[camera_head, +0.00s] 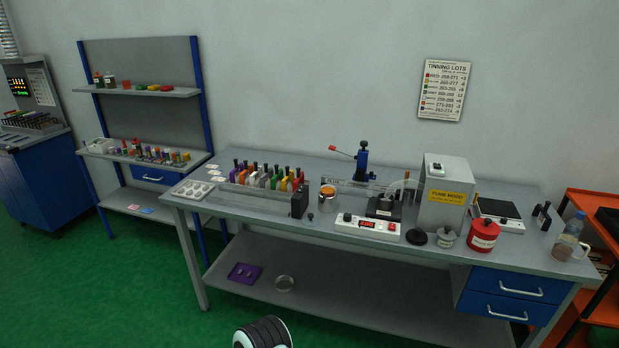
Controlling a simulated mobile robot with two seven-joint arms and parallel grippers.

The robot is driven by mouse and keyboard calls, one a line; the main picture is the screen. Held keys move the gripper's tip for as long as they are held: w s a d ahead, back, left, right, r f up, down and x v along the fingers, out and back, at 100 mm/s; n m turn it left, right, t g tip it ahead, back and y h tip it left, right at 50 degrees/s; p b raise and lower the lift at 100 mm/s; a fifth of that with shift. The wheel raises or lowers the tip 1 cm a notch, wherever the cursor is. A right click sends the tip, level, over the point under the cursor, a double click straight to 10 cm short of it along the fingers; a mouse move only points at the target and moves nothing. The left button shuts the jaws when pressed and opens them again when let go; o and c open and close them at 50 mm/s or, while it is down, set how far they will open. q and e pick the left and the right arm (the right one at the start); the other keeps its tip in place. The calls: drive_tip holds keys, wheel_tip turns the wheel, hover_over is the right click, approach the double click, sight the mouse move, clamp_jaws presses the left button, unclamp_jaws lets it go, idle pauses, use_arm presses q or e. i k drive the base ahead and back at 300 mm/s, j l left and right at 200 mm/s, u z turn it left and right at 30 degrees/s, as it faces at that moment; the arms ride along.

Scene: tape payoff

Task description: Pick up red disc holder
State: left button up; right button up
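A rack (225,186) on the left part of the main workbench holds a row of disc holders with dark handles and coloured bodies, purple, orange, white, green, red and yellow among them. A red disc holder (283,184) appears to stand in the right half of this row, upright and partly covered by its neighbours. It is small here, and its exact outline is hard to tell. Neither of my grippers shows in the head view. A black and white rounded part, which looks like mine, shows at the bottom edge.
A white tray (192,189) lies left of the rack, and a dark block (299,203) stands at its right front. A shelved side bench (140,95) is at left. Green floor lies in front.

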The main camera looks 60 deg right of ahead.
sight(299, 178)
drive_tip(key=z, duration=1.8)
